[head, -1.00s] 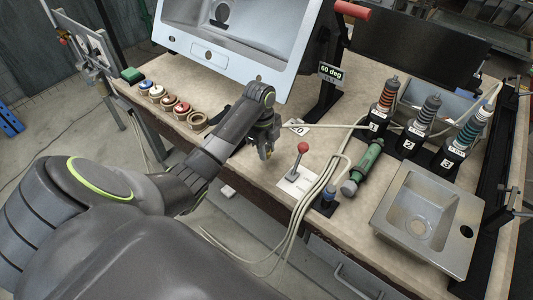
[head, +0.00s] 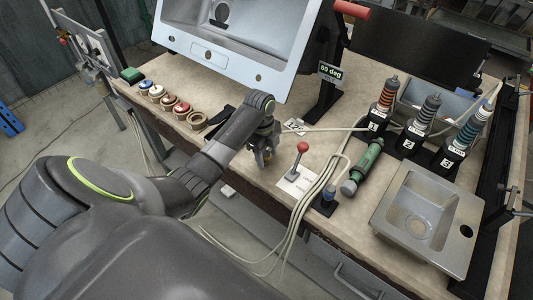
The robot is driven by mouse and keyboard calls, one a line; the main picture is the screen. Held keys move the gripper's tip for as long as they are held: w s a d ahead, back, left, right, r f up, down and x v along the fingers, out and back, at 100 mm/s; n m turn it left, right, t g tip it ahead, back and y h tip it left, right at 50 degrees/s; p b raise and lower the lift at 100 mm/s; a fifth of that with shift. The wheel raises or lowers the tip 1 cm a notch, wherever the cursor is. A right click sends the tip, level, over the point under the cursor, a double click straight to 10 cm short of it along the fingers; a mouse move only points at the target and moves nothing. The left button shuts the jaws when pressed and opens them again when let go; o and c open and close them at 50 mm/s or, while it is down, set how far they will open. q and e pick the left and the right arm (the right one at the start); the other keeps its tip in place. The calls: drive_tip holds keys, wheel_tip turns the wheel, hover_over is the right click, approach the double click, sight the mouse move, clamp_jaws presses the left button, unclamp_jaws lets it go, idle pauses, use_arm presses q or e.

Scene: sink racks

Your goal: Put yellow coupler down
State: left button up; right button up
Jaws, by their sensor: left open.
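My left gripper (head: 264,158) hangs low over the workbench, fingers pointing down, left of the red-knobbed lever. It is open. I cannot make out a yellow coupler clearly; the arm and fingers hide part of the bench there. A row of round holders stands to the left, with a blue-topped coupler (head: 146,86), a pale-topped one (head: 157,91) and red-topped ones, one of them (head: 181,108) near the right end. The last ring holder (head: 197,120) looks empty. My right gripper is not in view.
A red-knobbed lever (head: 302,148) stands on a white plate just right of the gripper. Cables, a green cylinder (head: 367,160), a small metal sink (head: 420,215) and numbered posts fill the right side. A large tilted sink (head: 230,50) stands behind.

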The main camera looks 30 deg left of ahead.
sight(267, 152)
use_arm(q)
drive_tip(key=r, duration=0.6)
drive_tip(key=shift+w+a+r, duration=0.15)
drive_tip(key=shift+a+r, duration=0.05)
drive_tip(key=shift+a, duration=0.2)
drive_tip(key=shift+a+r+p, duration=0.15)
drive_tip(key=shift+r+p, duration=0.65)
drive_tip(key=shift+r, duration=0.7)
drive_tip(key=shift+a+r+p, duration=0.15)
drive_tip(key=shift+r+p, duration=0.6)
drive_tip(key=shift+r, duration=0.7)
